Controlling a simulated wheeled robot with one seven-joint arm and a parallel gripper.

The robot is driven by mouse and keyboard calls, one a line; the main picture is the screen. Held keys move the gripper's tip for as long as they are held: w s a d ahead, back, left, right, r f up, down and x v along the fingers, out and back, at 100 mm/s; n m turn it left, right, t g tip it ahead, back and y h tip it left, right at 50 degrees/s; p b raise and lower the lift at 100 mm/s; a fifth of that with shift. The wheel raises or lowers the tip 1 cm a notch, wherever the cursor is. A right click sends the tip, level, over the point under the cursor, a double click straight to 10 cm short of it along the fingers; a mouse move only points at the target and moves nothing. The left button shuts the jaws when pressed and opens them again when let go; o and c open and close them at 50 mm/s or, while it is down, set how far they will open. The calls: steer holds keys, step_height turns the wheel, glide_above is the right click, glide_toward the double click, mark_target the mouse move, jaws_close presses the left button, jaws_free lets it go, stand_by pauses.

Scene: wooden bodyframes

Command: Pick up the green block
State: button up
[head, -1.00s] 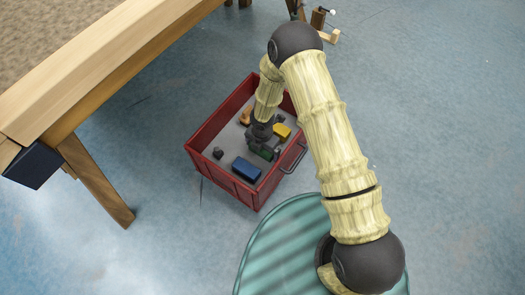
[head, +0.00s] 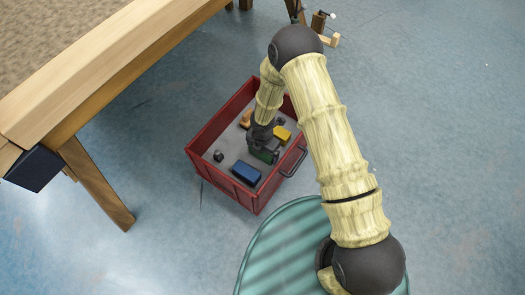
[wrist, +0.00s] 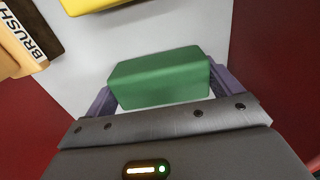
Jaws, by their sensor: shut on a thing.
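The green block (wrist: 160,80) lies between the two purple-grey fingers of my gripper (wrist: 160,88) in the wrist view, with a finger against each end. In the head view the green block (head: 264,155) is small and partly hidden by my gripper (head: 264,148), which reaches down inside the red crate (head: 222,183). My gripper is shut on the block. I cannot tell whether the block touches the crate floor.
In the crate lie a blue block (head: 246,173), a yellow block (head: 282,134), a small dark object (head: 218,156) and an orange-brown brush (head: 245,120), labelled BRUSH in the wrist view (wrist: 22,35). Red walls stand close on both sides. A wooden table (head: 105,65) stands at the left.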

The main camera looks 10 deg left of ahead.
step_height(320, 180, up, 10)
steer(key=p, duration=0.6)
